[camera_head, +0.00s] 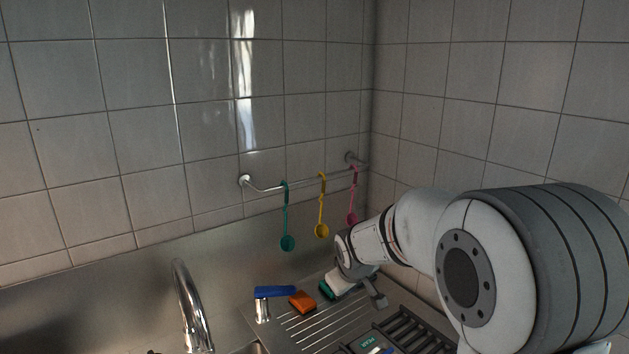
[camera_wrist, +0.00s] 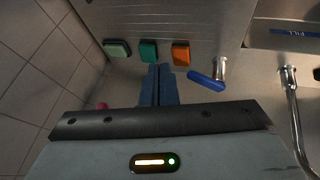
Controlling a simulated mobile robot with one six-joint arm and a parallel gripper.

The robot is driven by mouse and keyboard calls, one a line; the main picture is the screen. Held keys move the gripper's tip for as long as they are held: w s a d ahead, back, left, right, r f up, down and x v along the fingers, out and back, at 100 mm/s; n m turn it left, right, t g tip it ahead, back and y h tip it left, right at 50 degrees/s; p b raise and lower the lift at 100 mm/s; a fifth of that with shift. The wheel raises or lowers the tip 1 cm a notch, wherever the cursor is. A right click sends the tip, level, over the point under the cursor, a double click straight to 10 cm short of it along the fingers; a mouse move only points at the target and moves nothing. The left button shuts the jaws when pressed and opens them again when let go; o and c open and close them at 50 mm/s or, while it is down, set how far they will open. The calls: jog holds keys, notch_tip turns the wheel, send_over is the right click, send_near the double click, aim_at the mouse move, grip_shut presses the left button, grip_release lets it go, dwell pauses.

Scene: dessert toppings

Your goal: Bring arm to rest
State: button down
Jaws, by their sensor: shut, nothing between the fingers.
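My gripper (camera_wrist: 159,72) shows in the wrist view with its two blue-grey fingers together and nothing between them. In the head view my arm reaches in from the right, and its wrist end is over the back of the drainboard (camera_head: 318,325), where it partly hides what lies there. In the wrist view the fingertips point toward a row of sponges: a pale one (camera_wrist: 117,48), a green one (camera_wrist: 148,51) and an orange one (camera_wrist: 180,53). I cannot tell how far the fingers are from them.
Teal (camera_head: 287,243), yellow (camera_head: 322,230) and pink (camera_head: 352,218) ladles hang from a wall rail (camera_head: 266,188). A blue-topped chrome fitting (camera_head: 262,309) stands left of the orange sponge. A curved faucet (camera_head: 188,305) rises at left. Tiled walls meet at the corner behind.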

jog(key=s+d+m+g+b, duration=0.1)
jog(key=s+d+m+b, duration=0.1)
jog(key=s, duration=1.2)
jog(key=s+d+f+m+g+b, duration=0.1)
jog(key=s+d+m, duration=0.3)
jog(key=s, duration=1)
jog(key=shift+s+d+m+g+b, duration=0.3)
jog(key=shift+s+d+b, duration=0.15)
jog(key=shift+b, duration=0.4)
jog(key=shift+w, duration=0.1)
